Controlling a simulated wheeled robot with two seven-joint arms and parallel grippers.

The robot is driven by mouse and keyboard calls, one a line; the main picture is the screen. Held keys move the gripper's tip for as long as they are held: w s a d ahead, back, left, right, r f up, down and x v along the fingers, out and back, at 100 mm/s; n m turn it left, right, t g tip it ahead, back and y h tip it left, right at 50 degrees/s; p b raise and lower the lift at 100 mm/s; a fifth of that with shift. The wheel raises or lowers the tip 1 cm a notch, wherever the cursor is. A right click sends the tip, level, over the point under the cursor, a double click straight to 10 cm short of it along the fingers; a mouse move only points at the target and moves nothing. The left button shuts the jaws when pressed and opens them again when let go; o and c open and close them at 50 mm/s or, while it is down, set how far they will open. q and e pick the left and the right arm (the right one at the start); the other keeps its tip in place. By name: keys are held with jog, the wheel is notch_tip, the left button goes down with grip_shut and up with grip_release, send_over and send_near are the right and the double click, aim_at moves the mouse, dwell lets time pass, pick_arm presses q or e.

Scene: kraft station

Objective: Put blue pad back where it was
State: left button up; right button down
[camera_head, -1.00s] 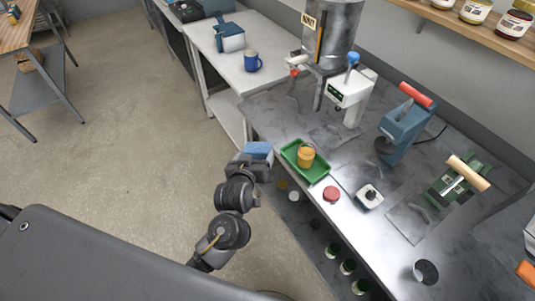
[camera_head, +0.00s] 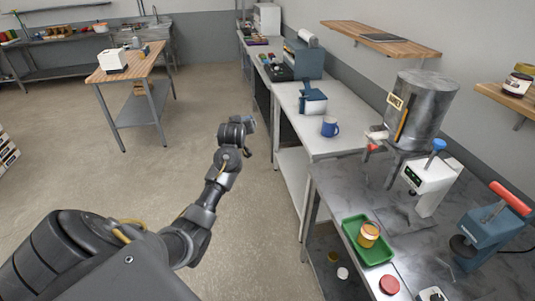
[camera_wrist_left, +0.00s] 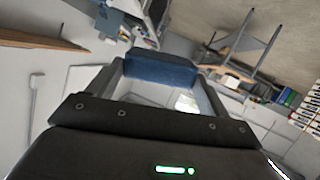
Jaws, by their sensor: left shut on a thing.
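The blue pad (camera_wrist_left: 160,69) is a flat-faced blue block held between the two fingers of my left gripper (camera_wrist_left: 162,80) in the left wrist view. In the head view my left gripper (camera_head: 249,125) is at the end of the outstretched arm, over the floor to the left of the benches. The pad is mostly hidden there behind my wrist. My right gripper is not in view.
A white bench holds a blue mug (camera_head: 330,126) and a blue-and-white box (camera_head: 312,100). A wooden table (camera_head: 142,65) stands far left. The floor between is clear.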

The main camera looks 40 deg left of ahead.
pick_arm(q)
jog(key=s+a+r+n+g+y, duration=0.2)
jog(key=a+r, duration=0.2)
jog(key=a, duration=0.5)
jog(key=w+d+f+m+t+h, duration=0.1)
jog(key=d+f, duration=0.2)
jog(key=d, duration=1.3)
jog(key=s+d+r+m+t+h+b, duration=0.1)
jog(key=d+r+m+t+h, duration=0.15)
jog(key=d, duration=0.85)
jog(key=s+d+r+m+t+h+b, duration=0.1)
jog(key=s+d+r+m+h, duration=0.2)
jog(key=d, duration=0.9)
jog(key=s+d+f+m+h+b, duration=0.3)
jog(key=d+f+b, duration=0.4)
jog(key=b, duration=0.5)
jog(key=shift+s+f+h, duration=0.25)
jog(key=shift+f+h, duration=0.1)
jog(key=shift+f, duration=0.15)
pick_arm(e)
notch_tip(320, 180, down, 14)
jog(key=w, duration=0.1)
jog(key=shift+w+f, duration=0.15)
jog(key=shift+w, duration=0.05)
